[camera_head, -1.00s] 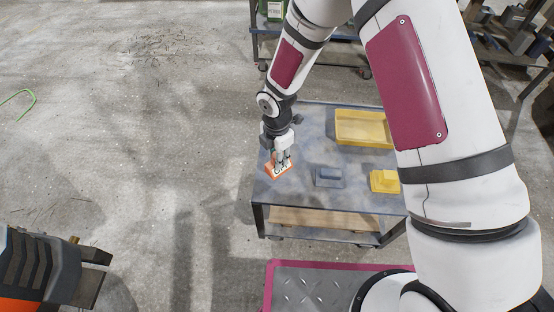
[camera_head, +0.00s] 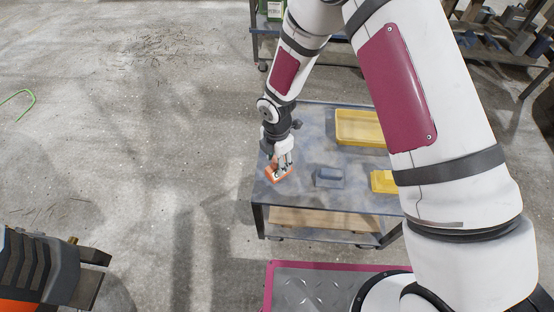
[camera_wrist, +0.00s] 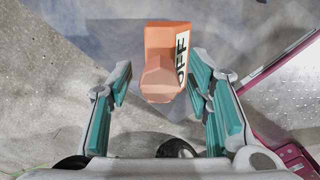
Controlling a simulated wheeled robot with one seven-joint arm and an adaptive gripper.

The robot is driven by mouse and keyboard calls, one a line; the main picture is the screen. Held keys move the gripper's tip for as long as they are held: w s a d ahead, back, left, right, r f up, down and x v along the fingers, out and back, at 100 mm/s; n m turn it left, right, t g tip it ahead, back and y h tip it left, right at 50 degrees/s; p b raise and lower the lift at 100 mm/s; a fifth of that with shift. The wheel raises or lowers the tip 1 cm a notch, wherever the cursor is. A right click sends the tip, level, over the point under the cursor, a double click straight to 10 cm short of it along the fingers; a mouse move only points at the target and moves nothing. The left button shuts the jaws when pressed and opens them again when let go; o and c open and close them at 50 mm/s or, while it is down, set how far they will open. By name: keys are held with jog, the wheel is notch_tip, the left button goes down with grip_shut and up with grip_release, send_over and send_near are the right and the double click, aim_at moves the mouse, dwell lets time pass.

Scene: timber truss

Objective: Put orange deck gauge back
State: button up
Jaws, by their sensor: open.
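The orange deck gauge (camera_head: 277,175) stands on the left part of the grey cart top (camera_head: 300,200), near its left edge. In the wrist view the orange gauge (camera_wrist: 165,55) shows a blocky body with a white label with dark letters on its right face. My gripper (camera_head: 282,163) is right at the gauge and covers part of it in the head view. In the wrist view my gripper (camera_wrist: 160,85) is open, with a teal-padded finger on each side of the gauge. A gap shows on the left side; the right finger is close to the label face.
A yellow tray (camera_head: 362,127) lies at the back of the cart. A blue-grey block (camera_head: 329,177) and a yellow block (camera_head: 383,181) stand right of the gauge. A wooden lower shelf (camera_head: 320,219) is below. Another cart stands behind.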

notch_tip(320, 180, up, 12)
jog(key=p, duration=0.2)
jog(key=s+d+r+m+t+h, duration=0.1)
jog(key=s+d+r+m, duration=0.3)
jog(key=d+r+m, duration=0.55)
jog(key=s+d+r+m+h, duration=0.1)
jog(key=s+d+r+m, duration=0.45)
jog(key=r, duration=0.85)
jog(key=s+d+r+m, duration=0.2)
jog(key=s+m, duration=0.2)
jog(key=s, duration=0.2)
jog(key=s+d+r+m+y, duration=0.1)
jog(key=s+d+r+m, duration=0.1)
jog(key=s, duration=0.5)
jog(key=s+d+r+m+y, duration=0.1)
jog(key=s+d+r+m, duration=0.1)
jog(key=s+m, duration=0.3)
jog(key=shift+s+d+r+m, duration=0.4)
jog(key=shift+s+d, duration=0.35)
jog(key=shift+s, duration=0.3)
